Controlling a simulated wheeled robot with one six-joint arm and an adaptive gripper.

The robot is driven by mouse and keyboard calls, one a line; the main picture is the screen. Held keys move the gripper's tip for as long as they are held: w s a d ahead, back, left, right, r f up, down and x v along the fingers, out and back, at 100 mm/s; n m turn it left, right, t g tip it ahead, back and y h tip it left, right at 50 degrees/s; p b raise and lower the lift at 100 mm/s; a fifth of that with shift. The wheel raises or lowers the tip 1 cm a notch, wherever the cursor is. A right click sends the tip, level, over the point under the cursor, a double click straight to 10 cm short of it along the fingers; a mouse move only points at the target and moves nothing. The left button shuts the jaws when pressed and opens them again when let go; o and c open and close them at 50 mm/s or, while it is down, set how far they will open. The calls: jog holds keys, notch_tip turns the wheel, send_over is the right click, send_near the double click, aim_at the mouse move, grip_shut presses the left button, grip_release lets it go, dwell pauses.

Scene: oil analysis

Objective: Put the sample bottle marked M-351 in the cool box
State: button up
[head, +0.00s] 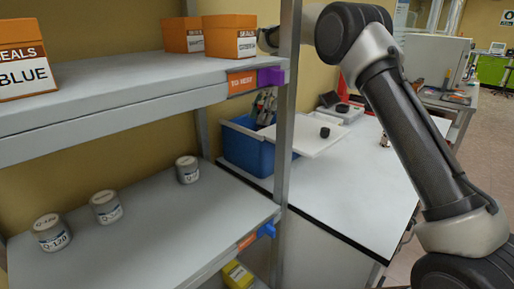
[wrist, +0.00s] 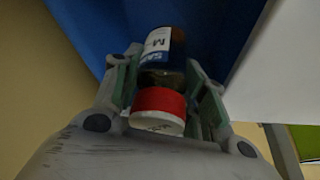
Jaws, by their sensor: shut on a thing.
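My gripper (wrist: 162,78) is shut on a sample bottle (wrist: 160,68) in the wrist view. The bottle is dark amber with a red cap, and its white and blue label shows an "M"; the rest of the marking cannot be read. Blue surface fills the background behind the bottle. The blue cool box (head: 245,150) stands on the white bench beyond the shelf post in the head view. My gripper (head: 265,105) shows there at the box's opening, partly hidden by the post. I cannot tell whether the bottle touches the box.
A white panel (head: 300,140), seemingly the lid, sticks out right of the box, with a black round thing (head: 324,132) over it. The shelf unit's post (head: 287,110) stands in front. Grey jars (head: 106,207) and orange boxes (head: 230,36) stand on its shelves. The bench front (head: 360,205) is clear.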

notch_tip(320, 180, down, 9)
jog(key=shift+f, duration=0.1)
dwell(0.3)
jog(key=shift+f, duration=0.1)
jog(key=o, duration=1.2)
jog(key=v, duration=0.7)
jog(key=shift+r, duration=0.4)
jog(key=shift+r, duration=0.1)
